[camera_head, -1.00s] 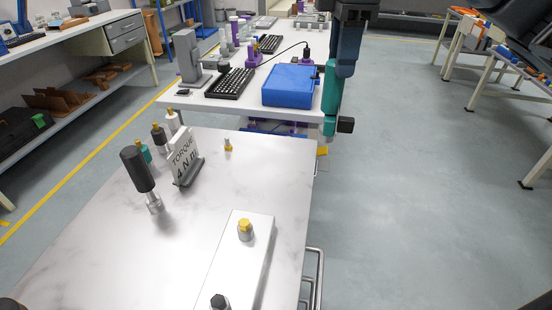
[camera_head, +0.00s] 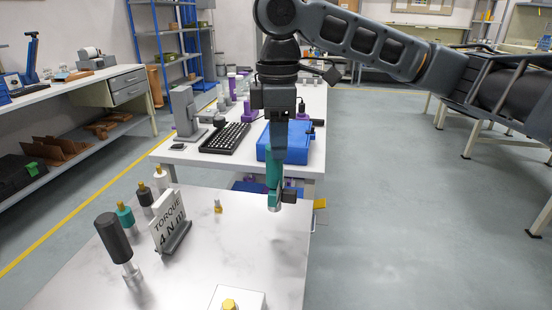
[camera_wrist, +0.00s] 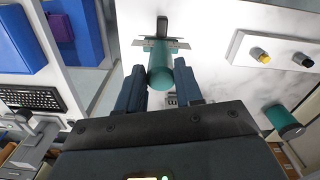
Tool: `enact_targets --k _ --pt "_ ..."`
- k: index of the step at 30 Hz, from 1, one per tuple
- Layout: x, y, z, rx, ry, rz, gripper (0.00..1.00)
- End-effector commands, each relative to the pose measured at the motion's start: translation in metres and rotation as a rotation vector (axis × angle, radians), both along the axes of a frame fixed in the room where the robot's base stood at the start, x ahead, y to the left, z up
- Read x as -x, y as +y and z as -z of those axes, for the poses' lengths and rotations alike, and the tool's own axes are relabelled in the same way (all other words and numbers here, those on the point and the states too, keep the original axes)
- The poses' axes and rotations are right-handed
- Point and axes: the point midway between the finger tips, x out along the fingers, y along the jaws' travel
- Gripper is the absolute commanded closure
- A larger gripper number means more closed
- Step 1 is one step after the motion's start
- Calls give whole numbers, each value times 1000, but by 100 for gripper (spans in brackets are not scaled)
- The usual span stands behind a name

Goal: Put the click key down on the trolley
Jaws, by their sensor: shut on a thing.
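The click key (camera_head: 273,170) has a teal handle and a grey metal lower end. My gripper (camera_head: 276,150) is shut on it and holds it hanging roughly upright above the far right part of the trolley's pale marbled top (camera_head: 245,250). I cannot tell the exact gap below it. In the wrist view the teal handle (camera_wrist: 160,74) sits between the two fingers of my gripper (camera_wrist: 158,85), with a grey crosspiece and a dark part beyond it.
On the trolley stand a torque sign (camera_head: 168,222), a black-handled tool (camera_head: 113,238), several gold-topped tools, a small bolt (camera_head: 218,206) and a white block (camera_head: 240,296). Behind is a bench with a keyboard (camera_head: 225,138) and blue box (camera_head: 298,142). The trolley's middle right is clear.

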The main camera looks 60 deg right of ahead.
Motion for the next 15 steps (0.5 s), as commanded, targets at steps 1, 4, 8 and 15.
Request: enact_targets --k 1,4,8,15 --pt "-2 1 1 1 1 1 100" --pt "-4 1 8 0 1 2 100" --pt "-3 1 27 -1 3 2 100" --pt "-4 1 43 -1 -1 0 100"
